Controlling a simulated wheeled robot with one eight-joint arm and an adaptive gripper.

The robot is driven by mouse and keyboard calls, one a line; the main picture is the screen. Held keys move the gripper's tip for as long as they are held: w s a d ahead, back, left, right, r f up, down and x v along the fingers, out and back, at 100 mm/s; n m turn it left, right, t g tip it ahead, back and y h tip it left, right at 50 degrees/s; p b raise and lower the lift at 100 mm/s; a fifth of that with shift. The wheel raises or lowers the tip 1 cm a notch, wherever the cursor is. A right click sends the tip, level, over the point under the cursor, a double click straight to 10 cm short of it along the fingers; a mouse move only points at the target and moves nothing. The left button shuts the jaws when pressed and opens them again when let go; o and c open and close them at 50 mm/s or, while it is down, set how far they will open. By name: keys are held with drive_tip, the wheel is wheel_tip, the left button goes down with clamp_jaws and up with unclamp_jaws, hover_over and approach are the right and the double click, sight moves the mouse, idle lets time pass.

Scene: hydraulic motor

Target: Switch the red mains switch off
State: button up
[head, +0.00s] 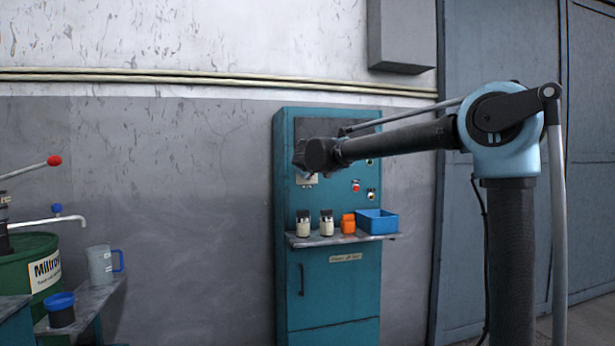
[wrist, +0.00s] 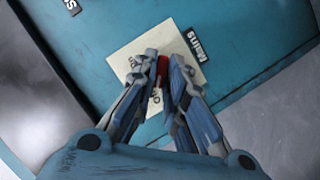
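The red mains switch (wrist: 162,70) sits on a cream plate (wrist: 126,62) on the teal cabinet, beside a black "Mains" label (wrist: 196,46) in the wrist view. My gripper (wrist: 160,62) is at the switch, with one finger on each side of it. The fingers are a little apart; whether they touch the switch I cannot tell. Part of the switch and the plate's lettering are hidden by the fingers. In the head view my gripper (head: 300,155) is in front of the cabinet's upper left, over the cream plate (head: 308,179); the red switch is hidden there.
The teal cabinet (head: 330,290) has a shelf (head: 335,239) with two small jars, orange items (head: 348,224) and a blue bin (head: 377,221). A red button (head: 356,186) and knobs are to the right of the plate. A green drum (head: 28,262) and grey jug (head: 101,266) stand left.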

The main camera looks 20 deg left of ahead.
drive_tip(key=o, duration=0.3)
drive_tip(key=v, duration=1.2)
drive_tip(key=shift+f, duration=0.15)
drive_tip(key=shift+d, duration=0.1)
